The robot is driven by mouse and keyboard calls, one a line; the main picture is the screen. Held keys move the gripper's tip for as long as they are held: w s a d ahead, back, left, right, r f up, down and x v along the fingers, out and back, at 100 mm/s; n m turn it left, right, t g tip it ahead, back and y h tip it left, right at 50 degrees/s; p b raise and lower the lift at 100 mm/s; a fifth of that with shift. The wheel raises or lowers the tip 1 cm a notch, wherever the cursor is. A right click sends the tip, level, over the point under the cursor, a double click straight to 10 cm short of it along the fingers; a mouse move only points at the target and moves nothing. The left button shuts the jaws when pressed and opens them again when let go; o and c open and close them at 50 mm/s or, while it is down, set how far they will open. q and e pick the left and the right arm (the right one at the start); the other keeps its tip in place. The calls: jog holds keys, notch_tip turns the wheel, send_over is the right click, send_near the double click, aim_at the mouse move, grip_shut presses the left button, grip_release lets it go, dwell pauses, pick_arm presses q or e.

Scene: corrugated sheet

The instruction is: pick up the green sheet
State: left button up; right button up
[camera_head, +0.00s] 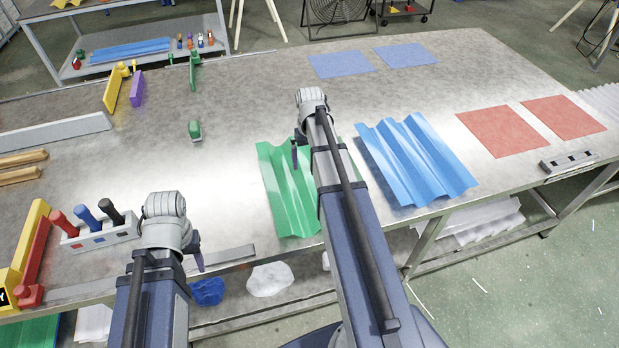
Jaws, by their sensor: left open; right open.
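The green corrugated sheet (284,196) lies on the metal table near its front edge, left of the blue corrugated sheet. My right arm crosses over it and hides its right part. My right gripper (296,154) is open above the green sheet's upper part; it is mostly hidden by my own arm, with one dark finger showing. I cannot tell how high it is above the sheet. My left gripper (197,252) is open and empty near the table's front edge, left of the green sheet, and is also mostly hidden by its wrist.
The blue corrugated sheet (414,160) lies close on the right. Red squares (501,131) and blue squares (341,65) lie farther off. A rack with screwdrivers (95,232), clamps (113,90) and a small green object (195,131) are on the left. The table's middle is clear.

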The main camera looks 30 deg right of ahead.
aim_at(309, 175)
jog(key=shift+f+b, duration=1.3)
jog(key=shift+f, duration=0.05)
notch_tip(309, 175, down, 5)
jog(key=b, duration=0.5)
jog(key=shift+w+f, duration=0.15)
jog(key=shift+c, duration=0.2)
jog(key=c, duration=1.1)
jog(key=shift+r, duration=0.2)
jog(key=shift+c, duration=0.2)
